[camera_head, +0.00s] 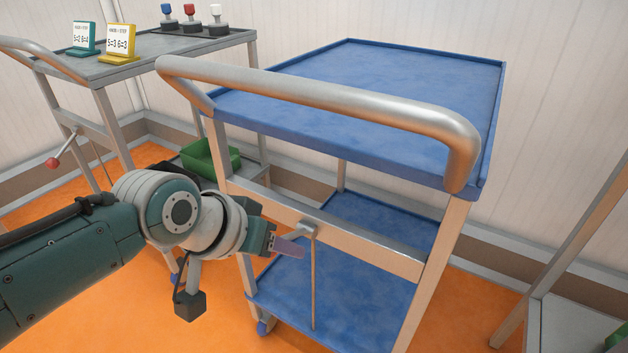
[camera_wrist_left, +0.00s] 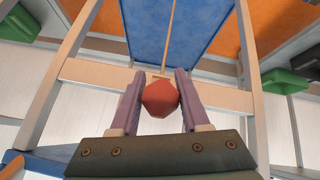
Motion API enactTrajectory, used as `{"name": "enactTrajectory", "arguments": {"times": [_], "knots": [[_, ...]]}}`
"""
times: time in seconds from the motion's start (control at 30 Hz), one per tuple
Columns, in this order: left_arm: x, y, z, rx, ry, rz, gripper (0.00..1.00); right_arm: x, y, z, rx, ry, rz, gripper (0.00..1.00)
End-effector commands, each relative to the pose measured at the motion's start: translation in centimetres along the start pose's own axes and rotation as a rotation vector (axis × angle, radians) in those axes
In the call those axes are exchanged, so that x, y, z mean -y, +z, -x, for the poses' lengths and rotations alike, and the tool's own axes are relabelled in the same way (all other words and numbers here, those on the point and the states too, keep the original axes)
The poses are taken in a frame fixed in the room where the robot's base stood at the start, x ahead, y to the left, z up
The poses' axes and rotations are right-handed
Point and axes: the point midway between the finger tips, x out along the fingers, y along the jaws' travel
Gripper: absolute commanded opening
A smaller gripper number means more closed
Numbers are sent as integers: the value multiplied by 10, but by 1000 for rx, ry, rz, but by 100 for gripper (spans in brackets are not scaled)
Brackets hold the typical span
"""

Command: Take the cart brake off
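The cart with blue shelves (camera_head: 395,85) stands in the middle of the head view, its metal push handle (camera_head: 330,93) towards me. On its near crossbar is the brake lever bracket (camera_head: 307,229), with a thin rod (camera_head: 313,290) running down. My left gripper (camera_head: 300,248) is at this lever, below the handle; its fingers cover the lever's knob in the head view. In the left wrist view the red knob (camera_wrist_left: 160,98) sits between the two purple fingers of this gripper (camera_wrist_left: 159,85), with no clear gap on either side. My right gripper is not in view.
A grey cart (camera_head: 165,48) at the left carries two number signs and several coloured-top pieces. It has its own red-knobbed lever (camera_head: 52,162) and a green bin (camera_head: 208,158) low down. Another frame (camera_head: 575,245) stands at the right. The wall is close behind the blue cart.

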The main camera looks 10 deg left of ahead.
Motion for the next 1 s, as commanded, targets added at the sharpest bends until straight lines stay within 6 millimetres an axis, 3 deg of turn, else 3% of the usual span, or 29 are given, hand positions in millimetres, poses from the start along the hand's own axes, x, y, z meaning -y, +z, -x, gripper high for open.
{"name": "enactTrajectory", "arguments": {"times": [0.03,0.2,0.5,0.8,1.0], "knots": [[0,0,0,2,0,0,52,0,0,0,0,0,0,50],[1,2,0,7,-2,1,71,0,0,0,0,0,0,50],[1,3,4,10,-3,1,71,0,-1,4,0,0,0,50],[0,-1,61,9,-3,-1,71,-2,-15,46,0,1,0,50],[0,1,91,9,-3,0,71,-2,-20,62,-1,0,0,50]]}}
